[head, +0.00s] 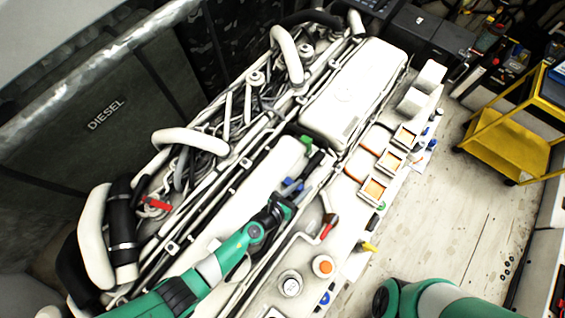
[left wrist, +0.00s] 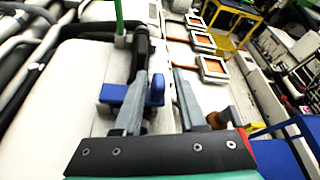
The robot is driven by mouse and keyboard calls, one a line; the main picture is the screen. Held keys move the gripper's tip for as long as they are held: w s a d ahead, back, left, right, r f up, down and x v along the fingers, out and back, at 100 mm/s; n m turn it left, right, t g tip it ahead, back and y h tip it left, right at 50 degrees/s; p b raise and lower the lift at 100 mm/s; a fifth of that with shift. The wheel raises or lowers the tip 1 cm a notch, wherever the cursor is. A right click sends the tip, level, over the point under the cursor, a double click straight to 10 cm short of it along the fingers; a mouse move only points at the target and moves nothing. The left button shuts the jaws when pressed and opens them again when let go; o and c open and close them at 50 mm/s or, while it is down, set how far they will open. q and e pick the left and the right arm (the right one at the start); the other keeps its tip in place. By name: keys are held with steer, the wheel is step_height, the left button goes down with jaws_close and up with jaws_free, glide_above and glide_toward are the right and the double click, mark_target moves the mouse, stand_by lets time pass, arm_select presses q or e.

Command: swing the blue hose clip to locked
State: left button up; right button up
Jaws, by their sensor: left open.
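The blue hose clip (head: 291,186) sits at the lower end of a short black hose (head: 313,163) on the engine in the head view. In the left wrist view the blue clip (left wrist: 154,90) shows beside and partly behind my left finger. My left gripper (head: 283,204) is open and close to the clip. In the left wrist view the left gripper (left wrist: 160,78) has its two fingers apart, with the blue part near the left one; I cannot tell whether they touch. My right arm shows at the lower right of the head view, but its gripper is not visible.
A green clip (head: 306,141) is at the hose's upper end. A red-handled part (head: 328,225) and an orange-capped knob (head: 323,265) stand near my left arm. A yellow cart (head: 508,140) stands beyond clear floor.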

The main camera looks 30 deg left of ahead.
arm_select(q)
steer(key=shift+a+f, duration=0.1)
steer(key=shift+s+a+r+p, duration=0.2)
steer(key=shift+s+r+p, duration=0.1)
steer(key=shift+s+p, duration=0.15)
steer(key=shift+p+v, duration=0.65)
steer(key=shift+v, duration=1)
steer(key=shift+p+v, duration=0.75)
steer(key=shift+v, duration=1.65)
